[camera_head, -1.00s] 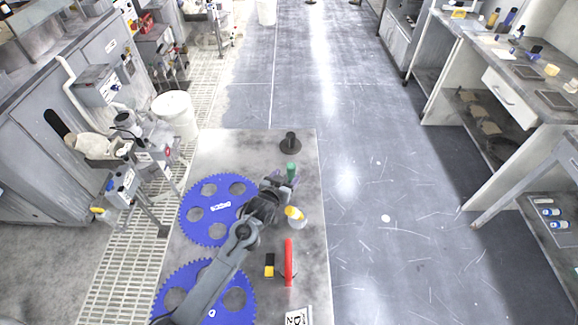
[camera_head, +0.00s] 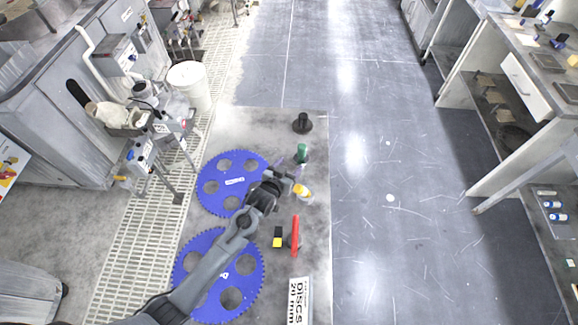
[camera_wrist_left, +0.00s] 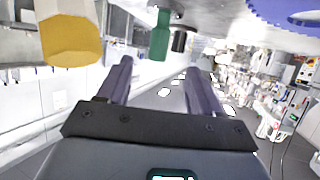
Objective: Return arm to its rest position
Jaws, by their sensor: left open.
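My left arm reaches in from the lower left over the grey bench (camera_head: 240,122) in the head view. Its left gripper (camera_head: 297,170) is open, between the green bottle (camera_head: 302,153) and the yellow-topped bottle (camera_head: 302,194). In the left wrist view the two dark fingers (camera_wrist_left: 161,82) stand apart with nothing between them. The green bottle (camera_wrist_left: 161,36) shows beyond the fingertips, and a yellow top (camera_wrist_left: 70,42) is at upper left. That view looks upside down, with the bench at the top. My right gripper is not in view.
Two blue toothed discs (camera_head: 233,161) (camera_head: 240,300) lie under and beside the arm. A black peg on a base (camera_head: 303,123), a red tool (camera_head: 295,235), a black-yellow block (camera_head: 278,237) and a disc label (camera_head: 299,300) are on the bench. Open floor (camera_head: 400,230) lies to the right.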

